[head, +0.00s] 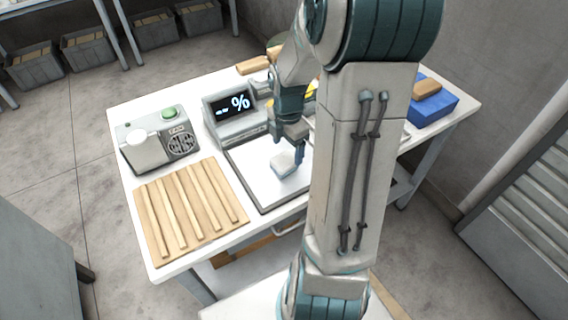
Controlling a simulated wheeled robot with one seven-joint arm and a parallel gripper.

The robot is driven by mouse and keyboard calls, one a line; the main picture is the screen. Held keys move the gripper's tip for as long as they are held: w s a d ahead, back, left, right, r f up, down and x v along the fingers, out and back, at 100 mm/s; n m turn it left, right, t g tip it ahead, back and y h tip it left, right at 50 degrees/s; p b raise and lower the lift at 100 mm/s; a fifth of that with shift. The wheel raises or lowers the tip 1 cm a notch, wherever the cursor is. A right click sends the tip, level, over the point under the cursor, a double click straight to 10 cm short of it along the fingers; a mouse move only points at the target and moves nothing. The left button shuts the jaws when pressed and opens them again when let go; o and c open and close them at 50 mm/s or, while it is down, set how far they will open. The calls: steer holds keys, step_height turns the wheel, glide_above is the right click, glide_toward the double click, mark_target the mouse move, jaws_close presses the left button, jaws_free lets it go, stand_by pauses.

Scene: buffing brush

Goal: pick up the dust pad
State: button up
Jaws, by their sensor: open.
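A small pale pad (283,165), which looks like the dust pad, lies on the white plate (262,188) in front of the display unit. My gripper (298,152) points down over the plate, just right of and behind the pad. It is open, with nothing seen between its fingers. One finger shows beside the pad; the other is hard to make out. I cannot tell whether the fingers touch the pad. My arm hides the right part of the plate.
A display unit (236,112) showing "%" stands behind the plate. A grey device with a green button (169,113) and a slatted wooden rack (190,212) are to the left. A blue box (432,108) with a wooden-backed piece on it is at right.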

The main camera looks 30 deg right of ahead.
mark_target(284, 159)
steer(key=f, duration=0.2)
steer(key=a+f, duration=0.1)
steer(key=f, duration=0.2)
steer(key=c, duration=1.1)
steer(key=shift+o, duration=0.2)
steer(key=shift+r, duration=0.1)
steer(key=shift+r, duration=0.6)
step_height(284, 159, up, 3)
steer(key=shift+f, duration=0.1)
steer(key=s+d+r, duration=0.6)
steer(key=d, duration=0.3)
steer(key=shift+s+d+r, duration=0.25)
steer(key=shift+d+r, duration=0.15)
steer(key=shift+o, duration=0.4)
